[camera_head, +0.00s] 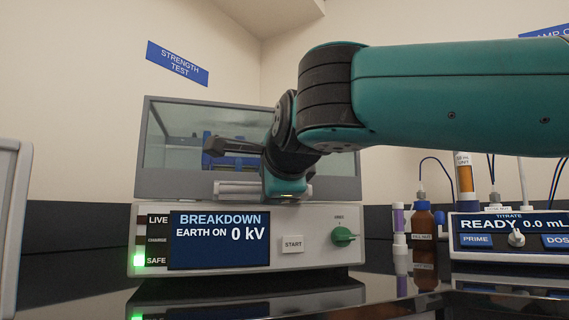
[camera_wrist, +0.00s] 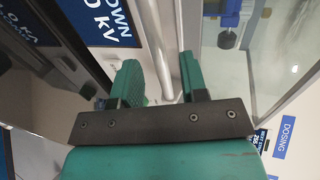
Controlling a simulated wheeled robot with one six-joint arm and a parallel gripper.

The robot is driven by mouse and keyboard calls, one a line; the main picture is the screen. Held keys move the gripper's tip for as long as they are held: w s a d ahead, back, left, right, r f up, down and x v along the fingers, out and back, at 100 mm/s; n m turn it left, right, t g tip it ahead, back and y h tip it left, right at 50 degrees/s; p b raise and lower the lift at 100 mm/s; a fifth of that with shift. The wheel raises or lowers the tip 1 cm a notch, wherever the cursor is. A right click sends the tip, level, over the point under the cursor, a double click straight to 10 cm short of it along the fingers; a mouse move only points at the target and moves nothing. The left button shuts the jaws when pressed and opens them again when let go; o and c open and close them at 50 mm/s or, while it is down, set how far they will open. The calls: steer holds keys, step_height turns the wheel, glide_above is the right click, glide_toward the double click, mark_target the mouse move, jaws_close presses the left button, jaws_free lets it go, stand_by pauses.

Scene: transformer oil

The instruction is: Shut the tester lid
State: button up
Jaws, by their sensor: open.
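The tester (camera_head: 155,225) is a pale box with a BREAKDOWN display reading EARTH ON 0 kV. Its clear, grey-framed lid (camera_head: 180,103) stands over the top, with a blue test cell (camera_head: 215,160) seen behind the glass. A white handle bar (camera_head: 235,188) lies low at the front, just above the front panel. My gripper (camera_wrist: 158,70) is open, with one teal finger on each side of the bar, which also shows in the wrist view (camera_wrist: 158,40). I cannot tell if the fingers touch it. My arm hides part of the lid, and whether it is fully seated is unclear.
A green-lit SAFE lamp (camera_head: 139,260), a START button (camera_head: 292,244) and a green knob (camera_head: 342,236) are on the tester's front. A brown bottle (camera_head: 423,222) and a titrator (camera_head: 500,240) stand to the right. The dark bench in front looks clear.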

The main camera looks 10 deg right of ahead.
steer(key=p+v, duration=0.2)
steer(key=v, duration=1.4)
steer(key=shift+s+p, duration=0.35)
steer(key=shift+r, duration=0.1)
